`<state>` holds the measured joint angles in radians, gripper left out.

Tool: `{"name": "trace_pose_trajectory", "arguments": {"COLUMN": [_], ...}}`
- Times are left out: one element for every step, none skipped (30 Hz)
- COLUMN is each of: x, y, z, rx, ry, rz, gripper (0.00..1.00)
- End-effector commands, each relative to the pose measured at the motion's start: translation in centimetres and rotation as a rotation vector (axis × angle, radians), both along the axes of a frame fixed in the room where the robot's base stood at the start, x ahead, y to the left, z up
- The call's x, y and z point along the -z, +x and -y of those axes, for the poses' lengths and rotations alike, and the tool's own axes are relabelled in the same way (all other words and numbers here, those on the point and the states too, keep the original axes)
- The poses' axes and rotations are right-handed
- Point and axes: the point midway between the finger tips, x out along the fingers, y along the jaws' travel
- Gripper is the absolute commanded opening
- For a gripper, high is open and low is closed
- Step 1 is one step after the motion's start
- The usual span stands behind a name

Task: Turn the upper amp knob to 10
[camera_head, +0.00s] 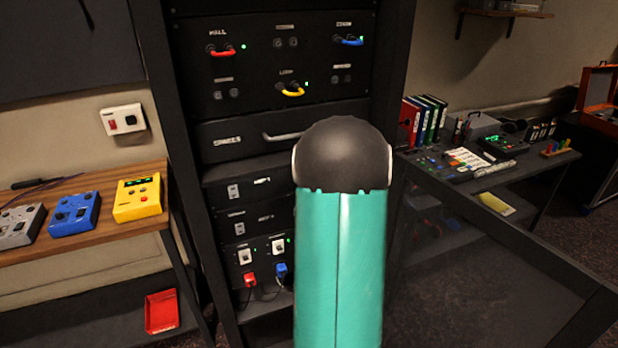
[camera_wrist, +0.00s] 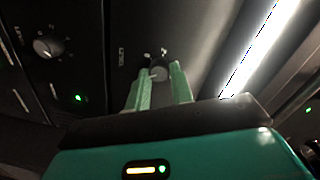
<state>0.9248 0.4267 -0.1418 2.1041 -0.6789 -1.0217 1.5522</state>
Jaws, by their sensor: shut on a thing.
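In the wrist view, my gripper (camera_wrist: 159,68) has its two green fingers on either side of a small grey knob (camera_wrist: 158,74) on a dark panel, shut on it. White marks show just beyond the knob, too small to read. A second round knob (camera_wrist: 47,46) with a white scale sits apart at the upper left, near a green light. I cannot tell from the labels which knob is the upper one. In the head view my teal arm hides the gripper and both knobs.
The black rack (camera_head: 184,100) has patch cables above and a bar handle (camera_head: 282,135). A wooden shelf (camera_head: 85,238) with coloured pedal boxes stands at the left. A desk with a mixer (camera_head: 455,165) and binders is at the right. A bright strip (camera_wrist: 262,45) crosses the wrist view.

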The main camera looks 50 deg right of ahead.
Motion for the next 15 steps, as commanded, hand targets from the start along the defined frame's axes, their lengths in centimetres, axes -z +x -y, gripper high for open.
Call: {"name": "trace_pose_trajectory", "arguments": {"x": [0.12, 0.12, 0.12, 0.12, 0.12, 0.13, 0.11, 0.11, 0.10, 0.09, 0.08, 0.07, 0.07, 0.06, 0.05], "y": [-0.01, -0.02, -0.02, -0.02, -0.02, -0.01, -0.01, -0.01, 0.00, 0.00, -0.01, 0.00, 0.01, 0.00, 0.00], "z": [-0.06, -0.07, -0.07, -0.07, -0.07, -0.07, -0.07, -0.07, -0.06, -0.05, -0.05, -0.05, -0.05, -0.04, -0.04], "rx": [-0.001, -0.001, -0.001, -0.001, -0.001, -0.001, -0.001, -0.001, -0.001, 0.000, 0.000, 0.000, 0.000, 0.000, 0.000], "ry": [0.002, 0.002, 0.002, 0.002, 0.002, 0.002, 0.002, 0.002, 0.001, 0.001, 0.001, 0.001, 0.001, 0.001, 0.001], "rz": [-0.002, -0.002, -0.002, -0.002, -0.002, -0.002, -0.002, -0.002, -0.001, -0.001, -0.001, -0.001, -0.001, -0.001, -0.001], "gripper": [0.00, 0.00, 0.00, 0.00, 0.00, 0.27, 0.32, 0.38, 0.44, 0.44, 0.44, 0.44, 0.44, 0.44, 0.44]}}
